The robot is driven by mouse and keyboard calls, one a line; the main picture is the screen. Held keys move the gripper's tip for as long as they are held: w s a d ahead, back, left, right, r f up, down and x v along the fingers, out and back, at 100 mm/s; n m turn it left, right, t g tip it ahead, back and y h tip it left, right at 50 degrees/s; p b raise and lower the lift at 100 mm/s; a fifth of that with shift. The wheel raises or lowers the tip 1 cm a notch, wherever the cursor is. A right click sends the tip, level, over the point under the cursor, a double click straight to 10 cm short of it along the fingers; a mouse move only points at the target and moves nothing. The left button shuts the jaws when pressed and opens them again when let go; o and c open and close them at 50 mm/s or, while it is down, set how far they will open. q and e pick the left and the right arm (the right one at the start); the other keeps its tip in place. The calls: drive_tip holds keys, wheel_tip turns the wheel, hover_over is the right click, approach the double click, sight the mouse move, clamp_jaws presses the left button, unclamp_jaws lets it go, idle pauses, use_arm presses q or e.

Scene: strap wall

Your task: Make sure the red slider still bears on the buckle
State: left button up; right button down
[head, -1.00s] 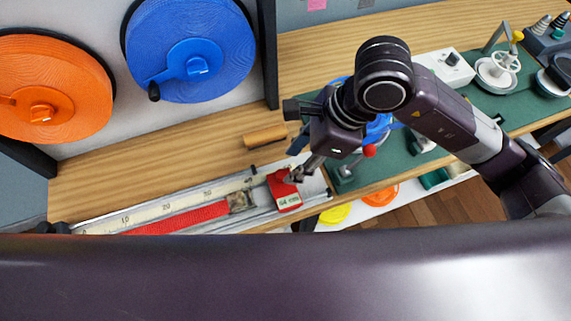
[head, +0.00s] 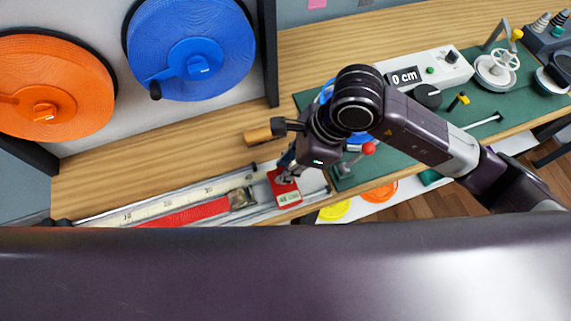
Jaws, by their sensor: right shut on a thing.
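The red slider (head: 287,193) sits on the metal measuring rail (head: 313,190) at the lower middle of the head view, with a pale label on it. The metal buckle (head: 241,198) lies to its left on the end of a red strap (head: 185,213). A narrow gap appears to show between the slider and the buckle; I cannot tell whether some part of them touches. My right gripper (head: 286,177) reaches down from the right and is shut on the red slider at its upper edge. The fingertips are partly hidden. My left gripper is out of view.
A wooden-handled tool (head: 258,136) lies just behind the rail. A white box (head: 432,68) reading "0 cm" stands on the green mat (head: 462,100) at the right. Orange (head: 52,88) and blue (head: 192,52) reels hang at the back left.

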drive_tip(key=a+b, duration=0.1)
drive_tip(key=a, duration=0.1)
drive_tip(key=s+a, duration=0.1)
drive_tip(key=a, duration=0.1)
drive_tip(key=shift+s+a+b, duration=0.15)
drive_tip(key=shift+b, duration=0.2)
drive_tip(key=c, duration=1.7)
unclamp_jaws()
drive_tip(key=shift+c, duration=0.2)
drive_tip(key=shift+r, duration=0.15)
drive_tip(key=v, duration=1.1)
drive_tip(key=shift+d+r, duration=0.25)
drive_tip(key=shift+r, duration=0.1)
